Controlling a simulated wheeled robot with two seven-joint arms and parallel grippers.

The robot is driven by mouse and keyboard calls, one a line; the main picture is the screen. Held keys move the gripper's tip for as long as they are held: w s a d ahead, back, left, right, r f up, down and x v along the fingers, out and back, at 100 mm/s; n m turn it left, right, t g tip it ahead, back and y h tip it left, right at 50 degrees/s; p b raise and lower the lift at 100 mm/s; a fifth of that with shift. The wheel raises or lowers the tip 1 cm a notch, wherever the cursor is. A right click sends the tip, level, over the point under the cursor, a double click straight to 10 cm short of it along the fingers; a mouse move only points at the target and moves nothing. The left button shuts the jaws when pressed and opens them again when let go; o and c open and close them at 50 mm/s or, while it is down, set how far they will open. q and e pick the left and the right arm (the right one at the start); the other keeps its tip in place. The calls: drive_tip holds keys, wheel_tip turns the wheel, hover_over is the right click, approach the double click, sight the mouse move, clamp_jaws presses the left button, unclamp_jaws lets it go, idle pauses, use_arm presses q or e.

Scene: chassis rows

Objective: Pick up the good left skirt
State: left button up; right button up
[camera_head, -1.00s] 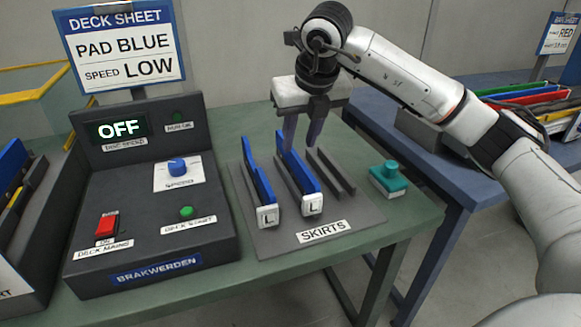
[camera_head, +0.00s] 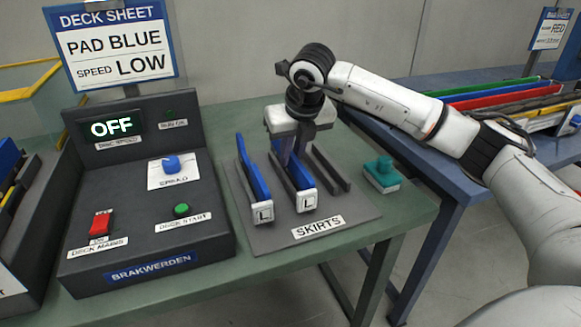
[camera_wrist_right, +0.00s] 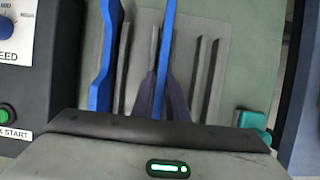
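Two blue skirts with white "L" end blocks stand side by side in the grey SKIRTS rack (camera_head: 262,236). The left skirt (camera_head: 252,172) has a stepped, uneven edge in the wrist view (camera_wrist_right: 101,80). The right skirt (camera_head: 301,175) looks straight in the wrist view (camera_wrist_right: 163,55). My right gripper (camera_head: 293,158) is low over the right skirt. In the wrist view its dark fingers (camera_wrist_right: 162,95) lie on either side of that skirt, apart from each other; whether they touch it is hidden. My left gripper does not show.
A dark control box (camera_head: 145,245) reading OFF stands left of the rack. A teal stamp-like object (camera_head: 383,172) sits to the right. The rack's right slot (camera_head: 330,168) is empty. A blue table (camera_head: 440,172) with coloured strips lies beyond.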

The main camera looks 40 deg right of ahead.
clamp_jaws()
